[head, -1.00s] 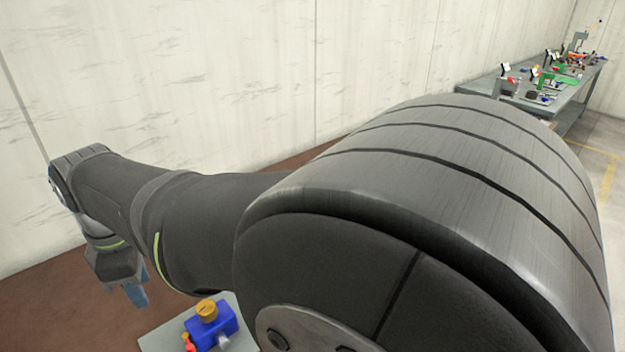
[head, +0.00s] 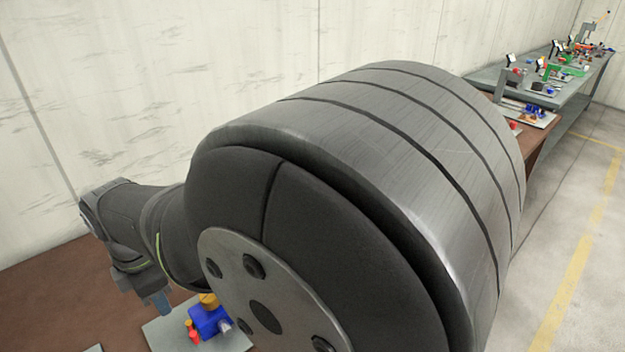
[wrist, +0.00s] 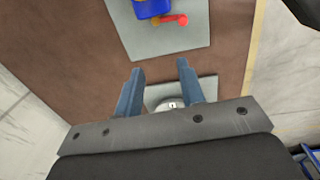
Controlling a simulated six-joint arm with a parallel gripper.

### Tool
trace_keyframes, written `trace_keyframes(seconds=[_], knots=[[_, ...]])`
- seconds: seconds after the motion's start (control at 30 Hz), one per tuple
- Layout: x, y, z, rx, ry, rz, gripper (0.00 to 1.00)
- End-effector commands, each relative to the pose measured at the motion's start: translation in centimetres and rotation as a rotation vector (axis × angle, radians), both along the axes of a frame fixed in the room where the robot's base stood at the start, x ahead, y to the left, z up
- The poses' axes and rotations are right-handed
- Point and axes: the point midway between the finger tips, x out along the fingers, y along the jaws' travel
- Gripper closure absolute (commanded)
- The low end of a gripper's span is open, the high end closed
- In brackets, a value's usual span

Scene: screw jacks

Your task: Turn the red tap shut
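The red tap (wrist: 172,20) sticks out from the side of a blue body (wrist: 150,9) at the top of the wrist view. In the head view, the red tap (head: 193,333) shows at the lower left, beside the blue body (head: 208,318) with its yellow cap (head: 209,301). My gripper (wrist: 160,67) is open, with two blue fingers apart and nothing between them. The tap lies beyond the fingertips, not touching them. In the head view my gripper (head: 158,300) is left of the blue body, partly hidden by my arm.
The blue body stands on a grey plate (wrist: 190,42) on a brown table (wrist: 90,50). A second grey plate (wrist: 207,88) with a silvery round part lies below my fingers. A far bench (head: 575,85) holds several devices. Pale walls stand behind.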

Motion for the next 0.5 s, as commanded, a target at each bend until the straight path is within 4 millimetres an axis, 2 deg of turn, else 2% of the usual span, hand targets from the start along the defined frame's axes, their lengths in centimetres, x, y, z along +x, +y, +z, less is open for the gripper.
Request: trace_keyframes(seconds=[0.33,0.5], knots=[[-0.4,-0.3,7.1,0.003,-0.001,0.0,0.64],[2.1,-1.9,6.7,0.022,-0.007,-0.125,0.64]])
